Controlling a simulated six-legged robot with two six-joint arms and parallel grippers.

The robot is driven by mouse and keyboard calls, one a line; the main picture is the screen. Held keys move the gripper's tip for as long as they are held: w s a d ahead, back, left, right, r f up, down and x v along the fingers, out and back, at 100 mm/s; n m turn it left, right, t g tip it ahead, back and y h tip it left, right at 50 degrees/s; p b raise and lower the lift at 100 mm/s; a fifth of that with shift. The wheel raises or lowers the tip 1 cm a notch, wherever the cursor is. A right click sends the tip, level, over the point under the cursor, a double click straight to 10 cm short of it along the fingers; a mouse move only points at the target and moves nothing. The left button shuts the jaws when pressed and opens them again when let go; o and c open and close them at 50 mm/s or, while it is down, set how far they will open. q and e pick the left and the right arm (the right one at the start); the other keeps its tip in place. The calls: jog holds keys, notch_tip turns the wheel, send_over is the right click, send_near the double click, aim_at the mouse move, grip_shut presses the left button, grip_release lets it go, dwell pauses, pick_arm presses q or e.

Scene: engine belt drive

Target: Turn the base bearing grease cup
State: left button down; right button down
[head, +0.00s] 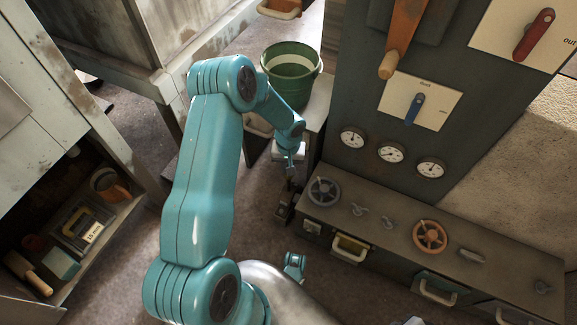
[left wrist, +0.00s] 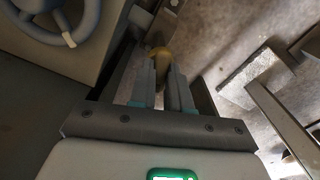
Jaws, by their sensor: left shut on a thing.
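The grease cup (left wrist: 160,54) is a small brass-coloured knob at the top middle of the left wrist view. My left gripper (left wrist: 164,76) is shut on it, with one grey finger on either side. In the head view my left gripper (head: 290,172) points down beside the low bench, over a dark bearing block (head: 284,207). The cup is too small and covered to make out in the head view.
The low bench (head: 385,232) right of the gripper carries a grey handwheel (head: 323,191) and an orange handwheel (head: 430,236). A panel (head: 345,105) with gauges and levers rises behind it. A green bucket (head: 291,75) stands behind my left arm. A shelf of tools (head: 75,270) is at left.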

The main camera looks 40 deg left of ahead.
pick_arm(q)
jog(key=m, duration=0.6)
jog(key=shift+r+m+p, duration=0.1)
jog(key=shift+m+p, duration=0.2)
jog(key=shift+p, duration=0.05)
jog(key=m+p, duration=0.1)
jog(key=m, duration=0.5)
jog(key=m+p, duration=0.1)
jog(key=m, duration=0.3)
jog(key=shift+m+p, duration=0.35)
jog(key=shift+m, duration=0.05)
jog(key=shift+m+p, duration=0.55)
jog(key=shift+m, duration=1.75)
pick_arm(e)
jog(key=shift+s+a+r, duration=0.15)
jog(key=shift+r, duration=0.55)
jog(key=shift+s+a+r, duration=0.15)
jog(key=shift+r, duration=0.55)
jog(key=shift+s+a+r, duration=0.15)
jog(key=shift+r, duration=0.55)
pick_arm(q)
jog(key=c, duration=1.1)
grip_release()
